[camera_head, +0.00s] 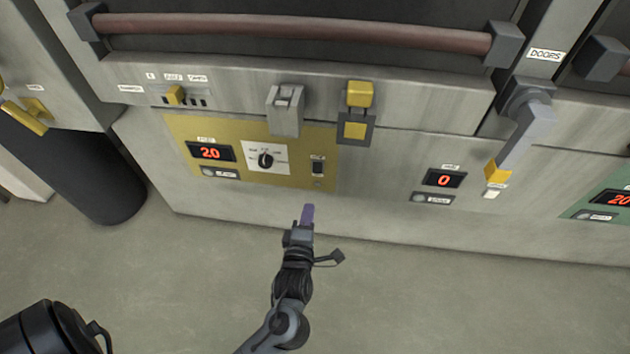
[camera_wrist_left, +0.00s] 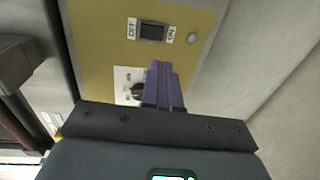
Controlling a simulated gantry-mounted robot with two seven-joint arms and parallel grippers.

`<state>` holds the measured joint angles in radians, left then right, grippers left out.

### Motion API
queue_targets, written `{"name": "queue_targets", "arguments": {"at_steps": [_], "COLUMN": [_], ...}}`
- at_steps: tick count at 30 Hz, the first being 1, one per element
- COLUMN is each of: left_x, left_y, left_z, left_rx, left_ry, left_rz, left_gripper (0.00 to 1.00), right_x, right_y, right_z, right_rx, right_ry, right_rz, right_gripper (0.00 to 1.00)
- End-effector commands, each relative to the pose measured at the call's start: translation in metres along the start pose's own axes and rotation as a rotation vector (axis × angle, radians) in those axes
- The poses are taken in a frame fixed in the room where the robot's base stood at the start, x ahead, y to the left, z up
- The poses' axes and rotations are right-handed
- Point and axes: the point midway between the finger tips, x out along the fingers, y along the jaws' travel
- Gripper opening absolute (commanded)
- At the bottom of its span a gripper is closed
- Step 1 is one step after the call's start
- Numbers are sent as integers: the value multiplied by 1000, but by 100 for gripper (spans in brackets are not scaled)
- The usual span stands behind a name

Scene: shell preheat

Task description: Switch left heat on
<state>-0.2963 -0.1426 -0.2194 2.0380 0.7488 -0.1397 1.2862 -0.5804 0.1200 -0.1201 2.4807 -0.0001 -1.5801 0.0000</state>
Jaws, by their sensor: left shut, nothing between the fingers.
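The yellow left heat panel (camera_head: 240,185) is on the front of the grey machine. It carries a red display (camera_head: 211,152) reading 20, a black rotary knob (camera_head: 266,160) on a white dial plate, and a small black rocker switch (camera_head: 318,166). In the left wrist view the rocker switch (camera_wrist_left: 152,32) sits between labels OFF and ON, beside a round grey lamp (camera_wrist_left: 193,38) that looks unlit. My left gripper (camera_head: 308,212) is shut and empty, its purple fingers just below the panel and apart from the switch. My right gripper is not in view.
A grey latch (camera_head: 285,110) and a yellow-and-grey clasp (camera_head: 357,110) are above the panel. A door lever with yellow tip (camera_head: 497,172) and a second display (camera_head: 444,180) reading 0 are to the right. A green panel (camera_head: 600,200) is at far right.

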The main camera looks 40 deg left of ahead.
Motion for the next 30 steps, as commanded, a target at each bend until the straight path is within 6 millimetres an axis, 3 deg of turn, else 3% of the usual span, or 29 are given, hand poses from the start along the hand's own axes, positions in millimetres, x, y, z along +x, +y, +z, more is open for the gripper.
{"name": "queue_targets", "arguments": {"at_steps": [12, 18, 30], "left_x": [76, 104, 123], "left_y": [-3, -2, 0], "left_z": [0, 0, 0], "left_rx": [1, 0, 0], "left_ry": [0, 0, 0], "left_rz": [4, 3, 0], "left_gripper": [0, 0, 0], "right_x": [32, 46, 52], "right_y": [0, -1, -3], "right_z": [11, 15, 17], "right_rx": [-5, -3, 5], "right_ry": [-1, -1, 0], "right_rz": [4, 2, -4], "right_gripper": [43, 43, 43]}}
